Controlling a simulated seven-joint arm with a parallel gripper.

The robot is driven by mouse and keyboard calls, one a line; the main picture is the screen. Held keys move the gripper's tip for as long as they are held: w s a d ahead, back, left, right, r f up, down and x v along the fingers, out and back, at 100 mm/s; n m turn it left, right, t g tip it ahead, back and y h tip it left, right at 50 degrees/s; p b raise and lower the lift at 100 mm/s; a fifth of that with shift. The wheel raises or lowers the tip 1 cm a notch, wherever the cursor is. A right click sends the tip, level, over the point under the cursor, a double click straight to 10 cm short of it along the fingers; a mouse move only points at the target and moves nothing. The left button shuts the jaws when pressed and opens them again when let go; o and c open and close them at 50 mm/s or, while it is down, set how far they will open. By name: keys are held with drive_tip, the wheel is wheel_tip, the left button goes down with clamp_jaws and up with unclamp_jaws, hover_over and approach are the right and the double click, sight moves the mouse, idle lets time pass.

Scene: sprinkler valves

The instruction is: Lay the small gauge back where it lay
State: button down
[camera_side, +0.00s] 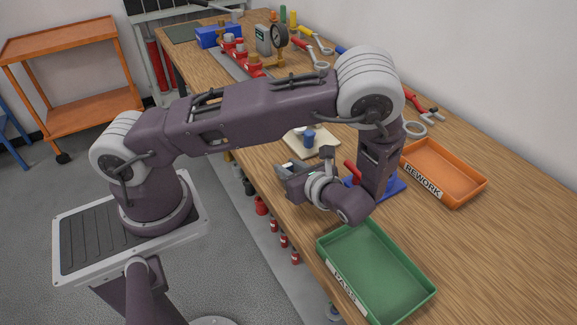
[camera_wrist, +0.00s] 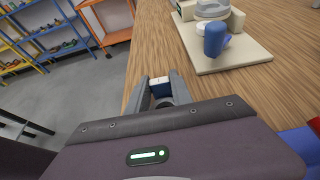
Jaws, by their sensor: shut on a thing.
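My gripper (camera_side: 287,172) is near the front edge of the bench, above the wood. It also shows in the wrist view (camera_wrist: 161,88). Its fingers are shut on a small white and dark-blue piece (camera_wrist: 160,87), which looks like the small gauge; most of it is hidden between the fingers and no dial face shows. A cream board (camera_wrist: 238,62) with a blue knob (camera_wrist: 215,38) and grey and white parts lies ahead and to the right of the gripper in the wrist view. In the side view the board (camera_side: 325,150) is behind my gripper, partly hidden by my arm.
A green tray (camera_side: 375,270) is at the front and an orange REWORK tray (camera_side: 443,172) at the right. A blue stand (camera_side: 395,187) is partly behind my wrist. A round dial gauge (camera_side: 279,37), red valves (camera_side: 240,52) and tools lie farther back.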

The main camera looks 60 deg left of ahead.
drive_tip(key=c, duration=1.1)
unclamp_jaws()
drive_tip(key=shift+o, duration=0.2)
drive_tip(key=shift+d, duration=0.25)
drive_tip(key=v, duration=0.6)
drive_tip(key=shift+d+r, duration=0.2)
drive_tip(key=shift+r, duration=0.35)
drive_tip(key=s+d+r+n+t+h, duration=0.1)
drive_tip(key=s+r+n+t+h, duration=0.1)
drive_tip(key=s+r+n+h, duration=0.2)
drive_tip(key=s+r+n+t+h, duration=0.1)
drive_tip(key=s+r+n+h, duration=0.4)
drive_tip(key=r+n, duration=0.3)
drive_tip(key=s+d+r+n+t+h, duration=0.1)
drive_tip(key=s+r+n+h, duration=0.3)
drive_tip(key=r, duration=0.7)
drive_tip(key=shift+s+d+n+t+h, duration=0.35)
drive_tip(key=shift+s+n+t, duration=0.45)
drive_tip(key=shift+s+n, duration=0.2)
